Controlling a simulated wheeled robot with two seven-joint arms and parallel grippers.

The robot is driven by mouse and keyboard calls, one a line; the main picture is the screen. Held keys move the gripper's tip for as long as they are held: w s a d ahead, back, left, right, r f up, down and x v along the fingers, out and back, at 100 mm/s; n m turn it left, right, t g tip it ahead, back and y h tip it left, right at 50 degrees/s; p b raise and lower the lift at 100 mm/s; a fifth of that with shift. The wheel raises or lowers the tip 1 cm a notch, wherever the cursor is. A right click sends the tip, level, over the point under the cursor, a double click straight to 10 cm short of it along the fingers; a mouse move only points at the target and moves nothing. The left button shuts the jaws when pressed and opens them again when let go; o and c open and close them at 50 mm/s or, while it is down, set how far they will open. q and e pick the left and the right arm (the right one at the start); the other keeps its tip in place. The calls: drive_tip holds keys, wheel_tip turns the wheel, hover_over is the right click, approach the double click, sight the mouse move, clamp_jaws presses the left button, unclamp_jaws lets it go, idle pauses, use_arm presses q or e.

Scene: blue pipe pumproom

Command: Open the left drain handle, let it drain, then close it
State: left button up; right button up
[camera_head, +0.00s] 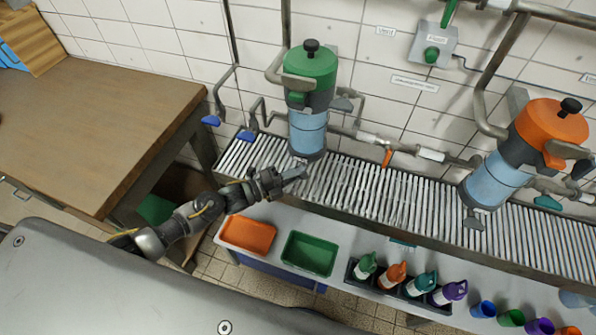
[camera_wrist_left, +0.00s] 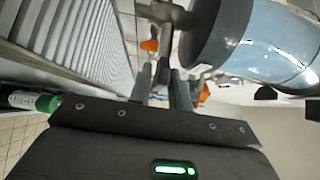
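The left canister has a green top (camera_head: 310,75) and a clear blue bowl (camera_head: 308,132). Its bowl (camera_wrist_left: 265,45) and dark grey end (camera_wrist_left: 205,35) also show in the left wrist view. A grey drain fitting (camera_wrist_left: 165,12) sticks out from that end. My left gripper (camera_head: 294,174) is just below the bowl, over the slatted grate, and covers most of the drain handle in the head view. In the left wrist view its fingers (camera_wrist_left: 163,75) are close together near the drain fitting. I cannot tell whether they touch or hold the handle. My right gripper is not in view.
A slatted grate (camera_head: 400,200) runs beneath both canisters. The orange-topped canister (camera_head: 552,125) stands at right. An orange tray (camera_head: 248,235), a green tray (camera_head: 310,253) and several bottles (camera_head: 408,280) sit on the front shelf. A wooden table (camera_head: 90,125) is at left.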

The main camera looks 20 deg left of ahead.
use_arm(q)
drive_tip(key=shift+w+d, duration=0.2)
drive_tip(key=shift+d, duration=0.05)
clamp_jaws()
